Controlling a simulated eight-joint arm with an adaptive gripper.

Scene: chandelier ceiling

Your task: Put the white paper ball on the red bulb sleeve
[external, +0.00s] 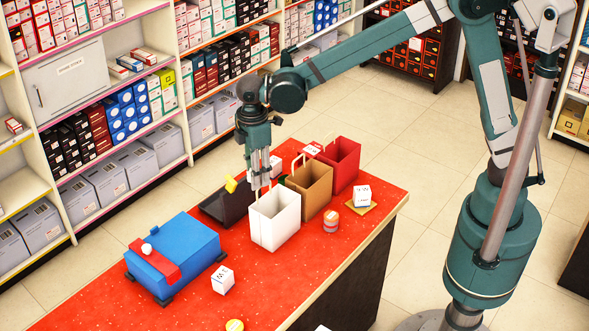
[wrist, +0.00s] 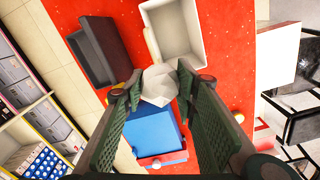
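A white crumpled paper ball (wrist: 158,86) sits between the two fingertips of my gripper (wrist: 160,76) in the wrist view; both pads seem to touch it. In the external view my gripper (external: 262,183) points down just above the white open bag, and the ball cannot be made out clearly there. A red open-topped bag (external: 345,165) stands behind the brown one. I cannot tell which red piece is the bulb sleeve.
A white bag (external: 275,225) and a brown bag (external: 312,192) stand in a row. A dark tray (external: 222,208) and a yellow item (external: 231,184) are left of them. A white cube (external: 223,280) and a small round tin (external: 331,221) stand on the red counter (external: 330,275).

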